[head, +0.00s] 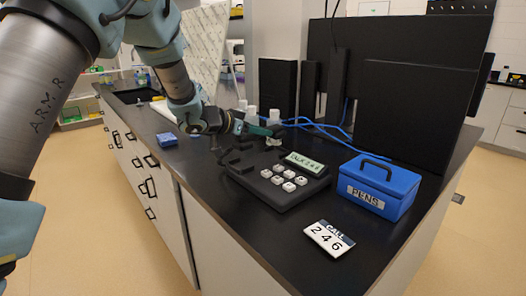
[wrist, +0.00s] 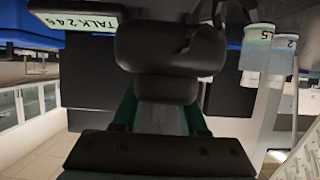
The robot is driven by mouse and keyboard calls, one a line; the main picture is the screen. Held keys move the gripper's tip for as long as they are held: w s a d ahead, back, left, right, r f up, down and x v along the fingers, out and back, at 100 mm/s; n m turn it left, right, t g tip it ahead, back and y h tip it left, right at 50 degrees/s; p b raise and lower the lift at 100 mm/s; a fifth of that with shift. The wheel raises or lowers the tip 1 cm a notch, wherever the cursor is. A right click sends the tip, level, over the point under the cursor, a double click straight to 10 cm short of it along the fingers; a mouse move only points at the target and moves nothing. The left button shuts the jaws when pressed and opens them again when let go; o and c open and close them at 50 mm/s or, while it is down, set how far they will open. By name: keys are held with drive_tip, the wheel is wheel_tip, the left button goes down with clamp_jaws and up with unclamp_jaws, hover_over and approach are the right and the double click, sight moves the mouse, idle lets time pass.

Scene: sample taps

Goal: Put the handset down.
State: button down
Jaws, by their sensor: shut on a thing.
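The desk phone base (head: 278,187) is black, with pale keys and a lit display (head: 305,163) on the counter. In the wrist view the display (wrist: 72,18) reads TALK 246. My gripper is shut on the black handset (wrist: 168,48), which shows in the wrist view between and beyond the teal fingers. The handset is above the base; in the head view it blends with dark things, so its exact gap to the cradle cannot be told.
A card (head: 329,238) reading CALL 246 lies in front of the phone. A blue PENS box (head: 378,187) stands to its right. White-capped bottles (head: 273,122) stand close behind my gripper, with blue cables and black panels beyond. A small blue box (head: 167,140) lies left.

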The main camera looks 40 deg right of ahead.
drive_tip(key=shift+f+p, duration=0.4)
drive_tip(key=shift+f, duration=2.55)
drive_tip(key=shift+f, duration=0.1)
drive_tip(key=shift+c, duration=2.2)
unclamp_jaws()
